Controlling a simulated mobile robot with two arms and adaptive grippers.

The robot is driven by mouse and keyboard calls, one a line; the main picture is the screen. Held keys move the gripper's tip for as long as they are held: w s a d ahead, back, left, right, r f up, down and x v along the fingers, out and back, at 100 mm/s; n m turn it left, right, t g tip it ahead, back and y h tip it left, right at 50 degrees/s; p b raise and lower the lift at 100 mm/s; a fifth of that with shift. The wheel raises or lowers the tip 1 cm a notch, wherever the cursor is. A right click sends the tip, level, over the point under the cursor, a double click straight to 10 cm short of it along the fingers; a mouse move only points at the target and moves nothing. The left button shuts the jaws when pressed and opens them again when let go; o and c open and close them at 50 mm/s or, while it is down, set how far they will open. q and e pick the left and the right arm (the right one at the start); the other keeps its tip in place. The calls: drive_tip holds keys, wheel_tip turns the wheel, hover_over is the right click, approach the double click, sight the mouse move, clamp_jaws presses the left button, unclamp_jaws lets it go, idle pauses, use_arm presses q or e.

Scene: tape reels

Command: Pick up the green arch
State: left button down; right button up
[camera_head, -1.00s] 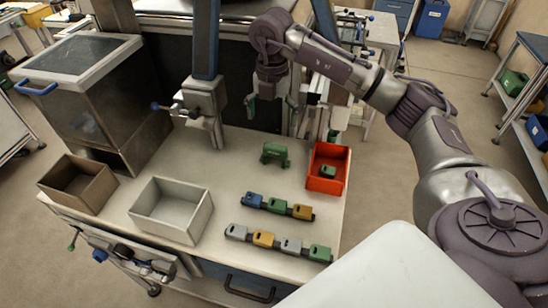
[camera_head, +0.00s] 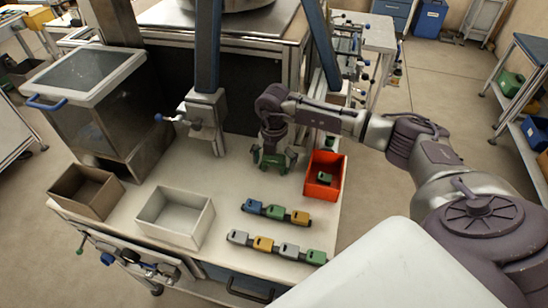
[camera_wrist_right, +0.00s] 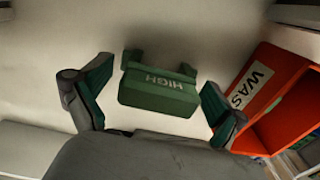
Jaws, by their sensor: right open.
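The green arch (camera_wrist_right: 158,92) lies on the pale tabletop between the two fingers of my right gripper (camera_wrist_right: 155,92) in the right wrist view; the word HIGH shows on it. The fingers are spread, with a gap on each side of the arch. In the head view my right gripper (camera_head: 273,161) is low over the table, left of the red box, and largely covers the arch. My left gripper is not in view.
A red box (camera_head: 337,181) with a green block (camera_head: 324,178) in it stands close on the right; it also shows in the right wrist view (camera_wrist_right: 285,65). A white box (camera_head: 172,232) and a brown box (camera_head: 75,203) stand to the left. Rows of coloured blocks (camera_head: 275,212) lie in front.

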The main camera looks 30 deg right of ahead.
drive_tip(key=c, duration=1.4)
drive_tip(key=shift+r, duration=0.1)
